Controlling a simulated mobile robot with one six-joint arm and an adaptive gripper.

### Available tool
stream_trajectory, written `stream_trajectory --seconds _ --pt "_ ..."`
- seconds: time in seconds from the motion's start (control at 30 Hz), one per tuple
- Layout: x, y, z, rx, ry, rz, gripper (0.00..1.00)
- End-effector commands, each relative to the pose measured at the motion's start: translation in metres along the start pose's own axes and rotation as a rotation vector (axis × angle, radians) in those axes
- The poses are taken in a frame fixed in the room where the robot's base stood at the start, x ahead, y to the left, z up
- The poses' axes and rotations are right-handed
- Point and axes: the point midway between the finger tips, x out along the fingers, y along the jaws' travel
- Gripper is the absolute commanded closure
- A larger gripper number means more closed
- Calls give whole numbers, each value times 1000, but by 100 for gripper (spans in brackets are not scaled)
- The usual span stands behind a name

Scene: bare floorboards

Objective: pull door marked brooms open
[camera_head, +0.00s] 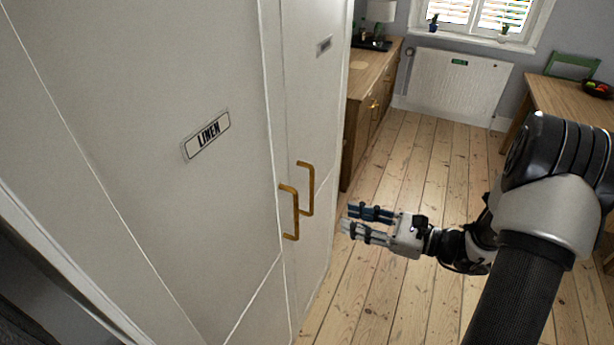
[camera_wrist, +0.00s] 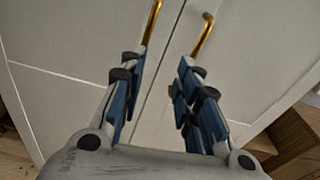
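A white cupboard has two doors, both shut. The left door (camera_head: 130,215) carries a plate reading LINEN (camera_head: 207,134). The right door (camera_head: 322,120) carries a small plate (camera_head: 324,46) that is too small and slanted to read. Each door has an upright brass handle by the middle seam: the left handle (camera_head: 296,214) and the right handle (camera_head: 312,188). In the wrist view, the left handle (camera_wrist: 152,20) and right handle (camera_wrist: 204,38) show beyond my fingers. My gripper (camera_head: 346,218) is open and empty, to the right of the handles and apart from them.
A wooden sideboard (camera_head: 362,125) stands just beyond the right door. A radiator (camera_head: 459,84) is under the window at the back. A wooden table (camera_head: 570,100) stands at the right. Bare floorboards (camera_head: 405,165) lie clear between them.

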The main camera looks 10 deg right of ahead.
Motion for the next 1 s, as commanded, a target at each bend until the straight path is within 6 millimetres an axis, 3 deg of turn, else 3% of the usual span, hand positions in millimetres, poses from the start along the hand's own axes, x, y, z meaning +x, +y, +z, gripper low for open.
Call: stream_trajectory --seconds 0.17,0.33,1.0 --pt "-22 -30 -26 102 -61 -155 70" --pt "-16 -37 -31 116 -73 -182 70" --pt "118 -60 -23 113 -72 -177 70"
